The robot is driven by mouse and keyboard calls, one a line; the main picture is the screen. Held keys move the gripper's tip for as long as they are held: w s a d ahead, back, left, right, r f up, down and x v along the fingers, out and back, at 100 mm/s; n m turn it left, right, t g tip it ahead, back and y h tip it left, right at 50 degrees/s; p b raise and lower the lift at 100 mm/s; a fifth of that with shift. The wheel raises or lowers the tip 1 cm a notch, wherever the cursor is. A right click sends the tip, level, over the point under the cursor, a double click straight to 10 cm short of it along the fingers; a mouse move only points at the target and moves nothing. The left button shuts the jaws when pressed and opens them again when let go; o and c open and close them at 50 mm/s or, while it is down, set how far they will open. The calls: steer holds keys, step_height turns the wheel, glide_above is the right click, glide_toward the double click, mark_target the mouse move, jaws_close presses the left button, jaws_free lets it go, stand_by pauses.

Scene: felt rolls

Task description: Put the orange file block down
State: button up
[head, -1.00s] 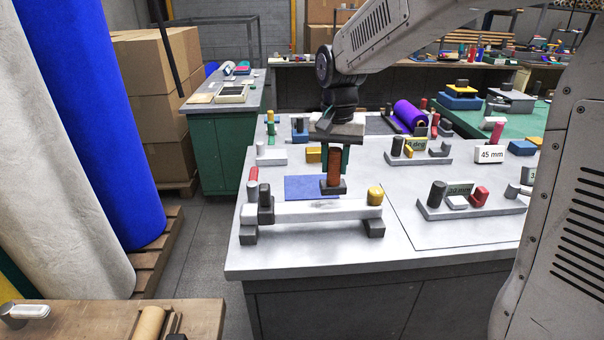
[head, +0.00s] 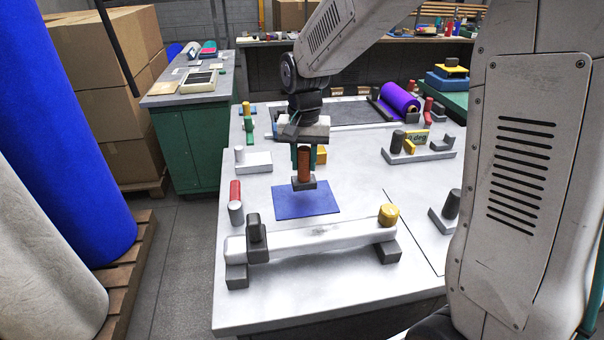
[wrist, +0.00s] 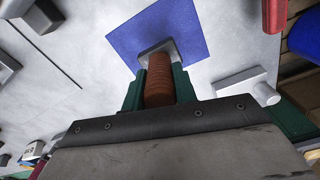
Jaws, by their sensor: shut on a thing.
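The orange file block (head: 304,163) is a ribbed brownish-orange upright grip on a small grey base. My gripper (head: 304,157) is shut on the grip from above, with a dark green finger on either side. The wrist view shows the grip (wrist: 160,80) between the fingers and the grey base beyond it. A flat blue mat (head: 309,208) lies on the pale table (head: 300,302). In the head view the base overlaps the mat's far part; in the wrist view it overlaps one edge of the mat (wrist: 185,18). I cannot tell whether the base touches it.
A long white bar (head: 310,240) on dark feet lies in front of the mat, with a yellow knob (head: 388,214) at its right end. Red and grey cylinders stand left of the mat.

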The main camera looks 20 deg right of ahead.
mark_target(304, 173)
steer(key=shift+f, duration=1.8)
steer(key=shift+f, duration=0.2)
steer(key=o, duration=1)
